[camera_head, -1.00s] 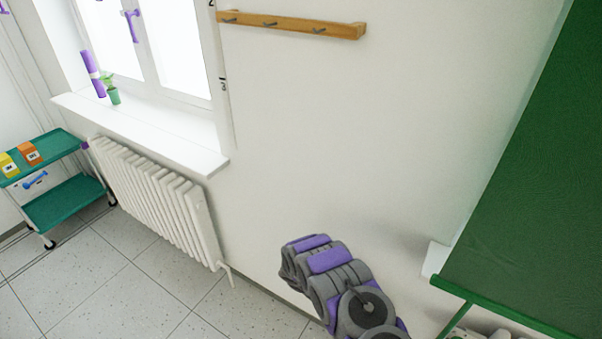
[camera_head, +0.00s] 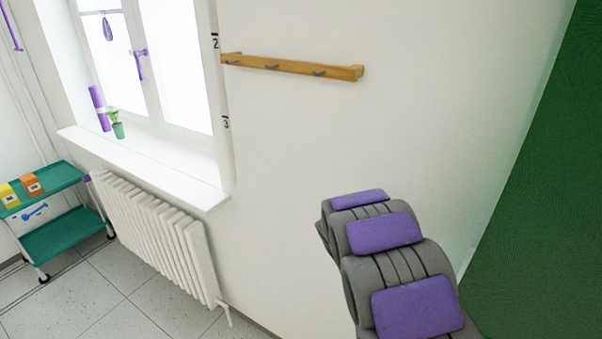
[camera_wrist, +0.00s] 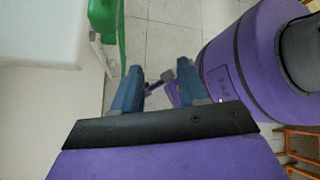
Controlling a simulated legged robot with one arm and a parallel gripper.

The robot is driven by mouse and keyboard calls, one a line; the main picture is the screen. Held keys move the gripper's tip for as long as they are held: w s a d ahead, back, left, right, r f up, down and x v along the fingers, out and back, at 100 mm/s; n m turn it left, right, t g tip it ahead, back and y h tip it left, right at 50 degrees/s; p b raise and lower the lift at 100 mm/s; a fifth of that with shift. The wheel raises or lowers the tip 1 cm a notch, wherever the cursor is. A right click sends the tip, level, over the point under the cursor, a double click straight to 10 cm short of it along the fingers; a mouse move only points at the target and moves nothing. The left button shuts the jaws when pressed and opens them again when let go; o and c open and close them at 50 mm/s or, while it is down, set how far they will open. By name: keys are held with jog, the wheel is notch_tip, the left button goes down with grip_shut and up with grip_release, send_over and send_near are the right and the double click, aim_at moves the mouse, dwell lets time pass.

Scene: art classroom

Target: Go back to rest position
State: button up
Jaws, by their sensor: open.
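My gripper (camera_wrist: 160,90) shows in the wrist view with its two blue fingers apart and nothing between them. Past the fingers are the tiled floor and small purple and grey parts that I cannot make out. A purple rounded part of my own body fills the right of that view, close to the right finger. In the head view my grey and purple arm rises at the lower right in front of the white wall; the gripper itself does not show there.
A green board (camera_head: 540,200) is on the right. A white radiator (camera_head: 160,240) stands below the window sill (camera_head: 150,165). A green trolley (camera_head: 55,238) with yellow and orange boxes is at the far left. A wooden hook rail (camera_head: 290,66) hangs on the wall. Floor is clear before the radiator.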

jog(key=s+a+r+m+t+y, duration=0.1)
jog(key=s+a+r+m+y, duration=0.1)
jog(key=s, duration=0.5)
jog(key=s+a+r+m+t+y, duration=0.2)
jog(key=s+a+r+m+y, duration=0.1)
jog(key=s+m, duration=0.4)
jog(key=s+a+r+m+t+y, duration=0.1)
jog(key=s+a+r+m+y, duration=0.1)
jog(key=s+a+r+m, duration=0.3)
jog(key=shift+s+r+m+t, duration=0.4)
jog(key=shift+s+r+m, duration=0.35)
jog(key=shift+s, duration=0.25)
jog(key=shift+d, duration=0.15)
